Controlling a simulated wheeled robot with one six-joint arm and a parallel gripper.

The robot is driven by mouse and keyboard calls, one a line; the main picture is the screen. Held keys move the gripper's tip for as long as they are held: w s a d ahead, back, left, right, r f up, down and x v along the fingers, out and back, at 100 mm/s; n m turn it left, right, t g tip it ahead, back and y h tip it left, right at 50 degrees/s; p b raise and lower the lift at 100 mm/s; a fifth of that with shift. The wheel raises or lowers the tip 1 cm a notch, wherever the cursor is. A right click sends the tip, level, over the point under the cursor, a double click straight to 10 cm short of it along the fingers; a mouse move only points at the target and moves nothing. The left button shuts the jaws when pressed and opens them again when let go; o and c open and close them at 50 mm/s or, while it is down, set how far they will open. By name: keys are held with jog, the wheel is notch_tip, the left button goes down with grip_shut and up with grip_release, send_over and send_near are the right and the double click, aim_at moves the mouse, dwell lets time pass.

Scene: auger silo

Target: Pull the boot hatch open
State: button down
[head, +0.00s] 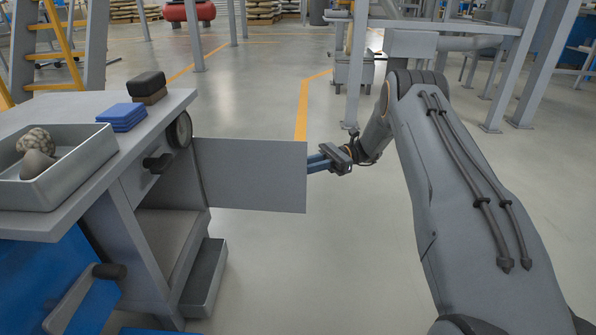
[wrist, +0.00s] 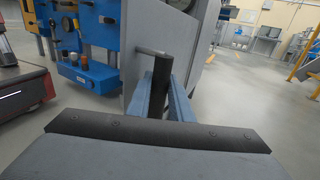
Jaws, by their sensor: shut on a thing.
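The boot hatch (head: 250,176) is a flat grey panel that stands swung out from the side of the grey unit, with the opening beside it uncovered. My gripper (head: 314,163) is at the panel's free right edge, its blue fingers reaching partly behind it. In the wrist view, my gripper (wrist: 162,105) is shut on a dark bar handle (wrist: 162,75), which sits between the two blue fingers. A short stub joins the handle to the grey panel (wrist: 185,40). The handle is hidden behind the panel in the head view.
A grey bench (head: 75,190) at left carries a tray (head: 75,186) with lumps, blue pads (head: 122,117) and a dark block (head: 147,84). A black knob (head: 158,163) juts from the unit. A narrow grey trough (head: 207,278) sits below.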

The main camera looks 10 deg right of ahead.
jog(key=shift+w+a, duration=0.2)
jog(key=shift+a, duration=0.2)
